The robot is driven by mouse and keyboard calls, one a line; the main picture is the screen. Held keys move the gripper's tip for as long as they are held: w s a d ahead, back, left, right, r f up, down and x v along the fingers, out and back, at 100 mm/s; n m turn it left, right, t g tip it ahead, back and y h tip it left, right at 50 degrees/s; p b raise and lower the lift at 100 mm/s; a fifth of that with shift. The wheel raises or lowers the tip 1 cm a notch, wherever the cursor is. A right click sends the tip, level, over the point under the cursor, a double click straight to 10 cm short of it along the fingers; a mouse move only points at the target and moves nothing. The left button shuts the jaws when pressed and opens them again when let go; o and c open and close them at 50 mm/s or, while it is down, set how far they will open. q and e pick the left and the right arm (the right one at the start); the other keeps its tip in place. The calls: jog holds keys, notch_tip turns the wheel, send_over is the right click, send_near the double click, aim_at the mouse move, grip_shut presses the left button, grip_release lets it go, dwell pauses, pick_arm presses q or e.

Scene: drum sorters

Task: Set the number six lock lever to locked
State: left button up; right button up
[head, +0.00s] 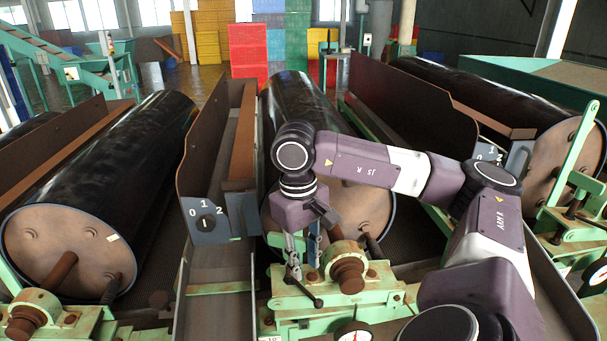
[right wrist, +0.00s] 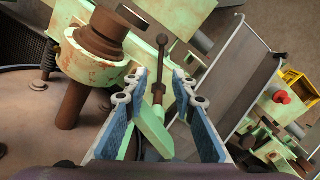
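A dark lock lever with a ball knob (head: 318,302) sticks out of the green bearing block at the front of the middle drum. In the right wrist view the lever (right wrist: 161,63) rises beyond the fingertips, with its ball end away from me. My right gripper (head: 302,268) is over this lever. In the right wrist view the right gripper (right wrist: 161,84) is open, one blue-padded finger on each side of the lever's green base piece. A gap shows on both sides, so it is not clamped. I cannot read a number six by this lever. My left gripper is not in view.
A rusty shaft end (head: 348,272) and the green bearing block (head: 310,312) stand close beside the gripper. A gauge (head: 354,332) is below. A switch box (head: 207,222) marked 0, 1, 2 is to the left. The middle drum (head: 295,95) is behind my right arm.

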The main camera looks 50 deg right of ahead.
notch_tip(320, 180, up, 5)
jog(key=shift+a+f, duration=0.1)
dwell(0.7)
